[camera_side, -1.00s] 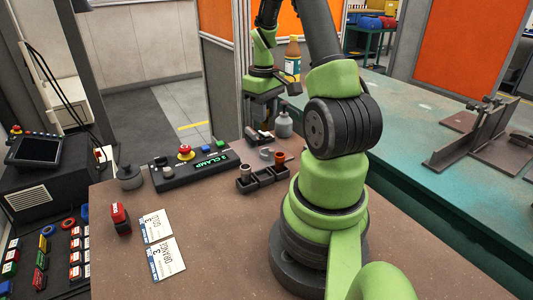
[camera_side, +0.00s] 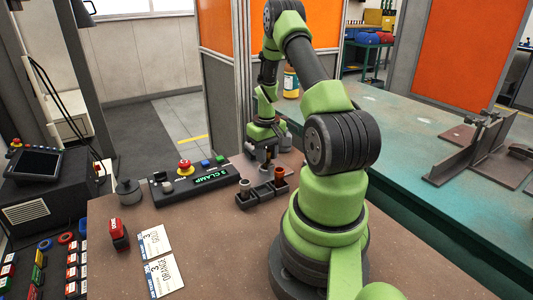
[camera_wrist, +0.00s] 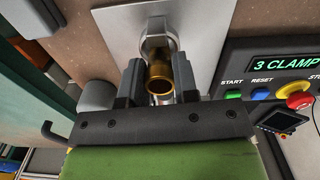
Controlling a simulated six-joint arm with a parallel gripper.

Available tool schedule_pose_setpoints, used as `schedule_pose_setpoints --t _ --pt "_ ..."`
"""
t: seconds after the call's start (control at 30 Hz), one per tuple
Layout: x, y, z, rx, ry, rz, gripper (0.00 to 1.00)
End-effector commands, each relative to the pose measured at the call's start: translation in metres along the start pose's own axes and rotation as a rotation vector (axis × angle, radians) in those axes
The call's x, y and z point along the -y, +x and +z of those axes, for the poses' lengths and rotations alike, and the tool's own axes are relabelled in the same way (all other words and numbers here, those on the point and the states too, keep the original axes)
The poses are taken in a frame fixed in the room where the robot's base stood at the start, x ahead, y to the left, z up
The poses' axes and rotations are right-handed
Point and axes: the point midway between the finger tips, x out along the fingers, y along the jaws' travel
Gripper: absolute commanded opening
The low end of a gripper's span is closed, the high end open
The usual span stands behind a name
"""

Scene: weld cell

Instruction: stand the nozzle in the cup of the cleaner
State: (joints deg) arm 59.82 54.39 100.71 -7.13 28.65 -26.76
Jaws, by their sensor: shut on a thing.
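My gripper (camera_wrist: 160,68) is shut on a brass nozzle (camera_wrist: 159,80), with one dark jaw on each side of it. The nozzle's round open end faces the wrist camera. Just beyond it is a grey ring-shaped part (camera_wrist: 155,24) on a pale metal plate (camera_wrist: 200,40), which looks like the cleaner with its cup. I cannot tell whether the nozzle touches the ring or is inside it. In the side view my gripper (camera_side: 264,162) is low over the far part of the brown bench, behind the dark rack, and it hides the nozzle there.
A dark rack (camera_side: 262,194) holding a pale piece and a copper-coloured piece stands just in front of my gripper. The clamp panel (camera_side: 195,178) with its red stop button lies to the left. A grey cylinder (camera_wrist: 97,95) is close beside one jaw. Cards lie at the front left.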

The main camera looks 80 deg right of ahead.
Motion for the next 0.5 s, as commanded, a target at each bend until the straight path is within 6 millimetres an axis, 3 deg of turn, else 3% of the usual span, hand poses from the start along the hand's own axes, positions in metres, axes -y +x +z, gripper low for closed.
schedule_pose_setpoints --t 0.27,0.3,0.4,0.5 --pt "0.0000 0.0018 -0.0001 0.000 0.000 0.000 0.04" --pt "0.0000 0.0025 -0.0001 0.000 0.000 0.000 0.30" --pt "0.0000 0.0021 -0.0002 0.000 0.000 0.000 0.53" --pt "0.0000 0.0020 -0.0001 0.000 0.000 0.000 0.53"
